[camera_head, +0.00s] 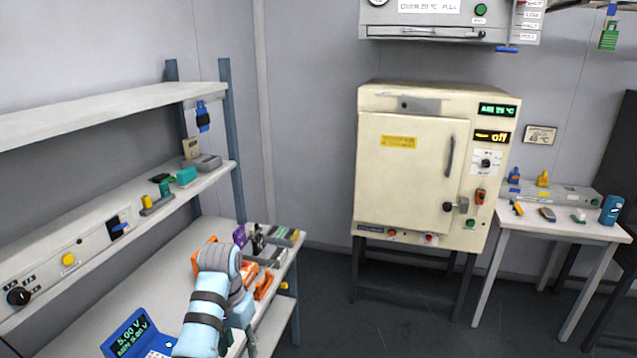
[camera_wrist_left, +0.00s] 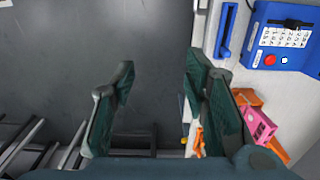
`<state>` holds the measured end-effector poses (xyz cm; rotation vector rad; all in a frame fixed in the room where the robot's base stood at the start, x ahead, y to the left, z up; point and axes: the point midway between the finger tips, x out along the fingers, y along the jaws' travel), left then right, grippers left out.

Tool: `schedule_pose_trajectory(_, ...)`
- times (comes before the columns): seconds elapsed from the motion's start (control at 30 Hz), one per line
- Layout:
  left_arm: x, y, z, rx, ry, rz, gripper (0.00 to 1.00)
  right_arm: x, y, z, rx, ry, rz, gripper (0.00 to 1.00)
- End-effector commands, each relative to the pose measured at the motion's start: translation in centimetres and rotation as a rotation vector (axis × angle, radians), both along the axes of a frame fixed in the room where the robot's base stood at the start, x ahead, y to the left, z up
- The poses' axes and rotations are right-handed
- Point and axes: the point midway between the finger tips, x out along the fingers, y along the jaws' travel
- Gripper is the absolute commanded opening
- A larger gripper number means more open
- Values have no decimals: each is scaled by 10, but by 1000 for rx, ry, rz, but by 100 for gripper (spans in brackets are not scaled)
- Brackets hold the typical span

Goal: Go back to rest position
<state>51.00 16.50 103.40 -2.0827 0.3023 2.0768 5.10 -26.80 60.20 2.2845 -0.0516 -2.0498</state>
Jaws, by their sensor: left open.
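My left arm reaches over the workbench in the head view, bent at a grey joint. In the left wrist view, my left gripper (camera_wrist_left: 160,68) has its two dark green fingers wide apart with nothing between them. It hangs past the bench edge, over the dark floor (camera_wrist_left: 60,60). In the head view its fingers are hard to make out beside the arm. My right gripper is in neither view.
The bench (camera_head: 130,310) holds a blue meter (camera_head: 138,335) and orange parts (camera_head: 265,285) close to my left arm. Shelves (camera_head: 120,108) rise at left. A cream oven (camera_head: 410,170) reading off stands at the back. A small table (camera_head: 560,228) is at right. Floor between is clear.

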Motion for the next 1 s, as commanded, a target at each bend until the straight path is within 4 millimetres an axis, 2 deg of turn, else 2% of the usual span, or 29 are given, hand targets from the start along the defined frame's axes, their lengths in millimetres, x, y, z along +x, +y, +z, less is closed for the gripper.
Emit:
schedule_pose_trajectory(0.37,-9,8,-64,0,-6,30,41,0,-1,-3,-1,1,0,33)
schedule_pose_trajectory(0.57,-25,14,-125,4,-12,58,41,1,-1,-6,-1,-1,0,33)
schedule_pose_trajectory(0.67,-40,20,-165,6,-16,76,41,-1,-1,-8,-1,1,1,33)
schedule_pose_trajectory(0.77,-65,27,-215,10,-21,99,41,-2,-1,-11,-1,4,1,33)
schedule_pose_trajectory(0.87,-106,37,-276,19,-26,127,41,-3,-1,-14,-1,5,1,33)
schedule_pose_trajectory(0.9,-126,41,-300,23,-32,140,41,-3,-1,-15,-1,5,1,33)
schedule_pose_trajectory(0.97,-158,48,-333,28,-38,157,41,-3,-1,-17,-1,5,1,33)
schedule_pose_trajectory(1.0,-181,53,-353,32,-43,168,41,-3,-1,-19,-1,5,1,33)
